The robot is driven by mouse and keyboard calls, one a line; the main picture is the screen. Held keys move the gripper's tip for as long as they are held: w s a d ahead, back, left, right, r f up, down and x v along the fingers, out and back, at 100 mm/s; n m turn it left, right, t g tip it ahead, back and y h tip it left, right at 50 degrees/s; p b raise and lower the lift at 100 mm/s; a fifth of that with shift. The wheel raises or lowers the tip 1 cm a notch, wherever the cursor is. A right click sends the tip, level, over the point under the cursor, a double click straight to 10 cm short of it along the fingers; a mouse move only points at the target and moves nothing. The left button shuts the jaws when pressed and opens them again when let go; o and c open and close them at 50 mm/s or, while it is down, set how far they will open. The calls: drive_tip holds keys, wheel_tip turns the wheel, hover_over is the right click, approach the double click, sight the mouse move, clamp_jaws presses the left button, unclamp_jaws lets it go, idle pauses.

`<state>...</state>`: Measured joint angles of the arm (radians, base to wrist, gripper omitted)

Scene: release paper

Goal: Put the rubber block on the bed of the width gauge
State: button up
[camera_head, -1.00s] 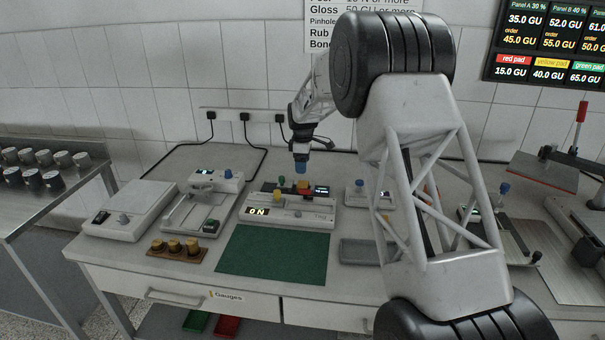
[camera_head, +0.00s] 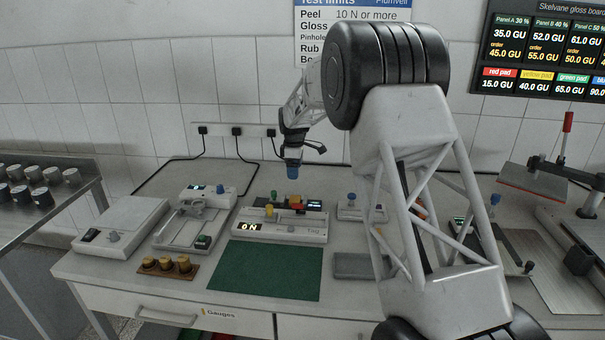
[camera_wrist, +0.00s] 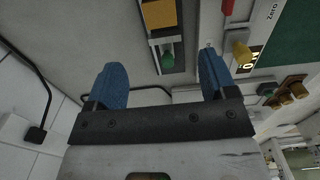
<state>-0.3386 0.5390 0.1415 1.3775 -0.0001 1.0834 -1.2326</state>
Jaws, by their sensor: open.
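An orange block (camera_wrist: 158,14), which looks like the rubber block, rests on a long dark device (camera_wrist: 176,45) with a green knob. This device looks like the width gauge; I cannot be sure. In the head view the block (camera_head: 296,202) and dark device (camera_head: 314,205) show behind the pale instrument reading "0 N". My gripper (camera_head: 292,172) is above the block, apart from it. In the wrist view its blue fingers (camera_wrist: 160,82) are spread, with nothing between them. The block lies beyond the fingertips, at the top edge.
The pale instrument (camera_head: 287,232) with a yellow knob stands just in front. A green mat (camera_head: 265,270) lies clear before it. Brass weights (camera_head: 167,264), another instrument (camera_head: 195,222) and a flat box (camera_head: 120,230) are to the left. A small blue-knobbed device (camera_head: 360,210) stands right.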

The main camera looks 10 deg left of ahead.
drive_tip(key=s+d+r+m, duration=0.3)
drive_tip(key=s+d+r, duration=0.3)
drive_tip(key=s+d, duration=0.3)
drive_tip(key=s+d+r+m+t, duration=0.1)
drive_tip(key=s+d+r+m, duration=0.2)
drive_tip(key=s+d+r, duration=0.55)
drive_tip(key=s+d+r+m, duration=0.3)
drive_tip(key=s+d+r, duration=0.15)
drive_tip(key=s, duration=0.75)
drive_tip(key=s+d+f+m, duration=0.2)
drive_tip(key=s+d+m, duration=0.1)
drive_tip(key=s, duration=0.8)
drive_tip(key=s+d+f+m+t, duration=0.1)
drive_tip(key=s+d+f+m, duration=0.1)
drive_tip(key=s, duration=1)
drive_tip(key=s+d+f+m, duration=0.3)
drive_tip(key=s+d, duration=0.3)
drive_tip(key=s, duration=0.6)
drive_tip(key=shift+d+m+t, duration=0.3)
drive_tip(key=shift+m, duration=0.3)
